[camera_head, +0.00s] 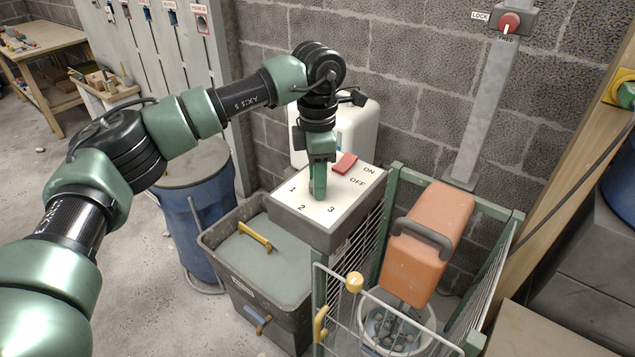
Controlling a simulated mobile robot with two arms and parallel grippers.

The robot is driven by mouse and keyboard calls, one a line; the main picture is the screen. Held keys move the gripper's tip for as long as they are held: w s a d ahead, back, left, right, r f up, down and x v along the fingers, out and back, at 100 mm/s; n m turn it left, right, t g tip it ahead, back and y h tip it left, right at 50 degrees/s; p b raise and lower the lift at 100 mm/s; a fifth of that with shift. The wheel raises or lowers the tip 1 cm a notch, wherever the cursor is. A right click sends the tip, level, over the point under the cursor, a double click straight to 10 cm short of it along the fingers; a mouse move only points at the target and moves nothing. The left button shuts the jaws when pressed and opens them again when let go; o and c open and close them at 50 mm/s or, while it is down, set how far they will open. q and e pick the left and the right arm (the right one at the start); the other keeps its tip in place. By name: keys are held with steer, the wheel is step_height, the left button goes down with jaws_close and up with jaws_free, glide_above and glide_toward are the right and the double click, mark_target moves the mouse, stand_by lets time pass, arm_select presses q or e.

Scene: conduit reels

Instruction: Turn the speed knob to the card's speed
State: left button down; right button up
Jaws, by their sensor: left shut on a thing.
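The control box (345,212) has a pale top panel with the marks 1, 2 and 3 and a red switch (345,163) beside the words ON and OFF. My left gripper (318,188) points straight down onto the panel near the numbers. It is shut on the speed knob, which its fingers hide, so I cannot tell which number the knob points to. I cannot make out a speed card in this view. My right gripper is not in view.
An orange mixer head (428,240) stands over a bucket (366,332) inside a green-framed wire cage (388,185). A grey bin (278,300) and a blue barrel (189,233) stand left of it. A red LOCK/FREE knob (509,22) is on a post.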

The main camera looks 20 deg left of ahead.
arm_select(q)
steer(key=shift+n+b, duration=0.3)
steer(key=shift+n, duration=0.9)
steer(key=c, duration=1)
jaws_free()
step_height(320, 180, up, 8)
steer(key=shift+f+b, duration=0.1)
steer(key=shift+b, duration=0.5)
